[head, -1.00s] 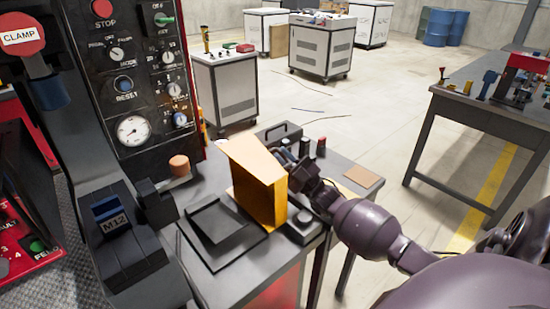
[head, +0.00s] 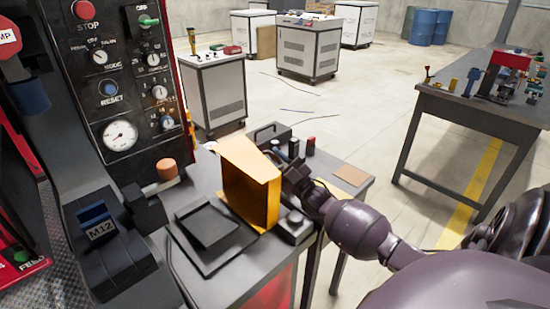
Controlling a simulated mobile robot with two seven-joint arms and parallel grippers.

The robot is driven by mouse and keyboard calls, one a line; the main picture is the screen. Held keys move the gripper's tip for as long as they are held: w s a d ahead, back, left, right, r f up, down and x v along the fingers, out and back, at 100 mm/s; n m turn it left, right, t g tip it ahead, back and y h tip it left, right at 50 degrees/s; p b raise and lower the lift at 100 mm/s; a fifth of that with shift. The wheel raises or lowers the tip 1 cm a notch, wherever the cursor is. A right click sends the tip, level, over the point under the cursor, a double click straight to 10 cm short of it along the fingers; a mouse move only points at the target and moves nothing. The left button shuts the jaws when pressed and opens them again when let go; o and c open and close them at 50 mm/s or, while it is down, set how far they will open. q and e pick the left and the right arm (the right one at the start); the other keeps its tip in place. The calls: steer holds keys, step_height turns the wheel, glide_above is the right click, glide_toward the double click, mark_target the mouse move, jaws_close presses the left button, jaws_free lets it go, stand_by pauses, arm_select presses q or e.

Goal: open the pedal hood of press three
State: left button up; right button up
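The yellow-orange hood (head: 250,188) stands upright on the dark bench top, tipped up at the right edge of a black pedal (head: 208,224) on a flat black base. The pedal's top is uncovered. My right gripper (head: 289,172) is at the right side of the hood, close to or touching it. Its fingertips are partly hidden by the hood and too small to tell open from shut. My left gripper is out of view. No number marking this press as three is readable.
Left of the pedal are a black block marked M12 (head: 98,232) and an orange-tipped knob (head: 167,169). A control panel (head: 120,75) rises behind them. Another table (head: 480,105) stands at right.

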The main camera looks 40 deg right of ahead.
steer(key=shift+s+f, duration=0.2)
steer(key=shift+f, duration=0.1)
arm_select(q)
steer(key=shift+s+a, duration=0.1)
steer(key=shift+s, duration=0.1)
arm_select(e)
steer(key=s+d+f, duration=0.1)
steer(key=s+d, duration=0.3)
steer(key=s, duration=0.9)
steer(key=shift+s+d, duration=0.15)
steer(key=shift+d, duration=0.05)
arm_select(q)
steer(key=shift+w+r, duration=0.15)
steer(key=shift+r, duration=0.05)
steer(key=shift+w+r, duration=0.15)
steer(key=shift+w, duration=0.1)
arm_select(e)
steer(key=shift+f, duration=0.1)
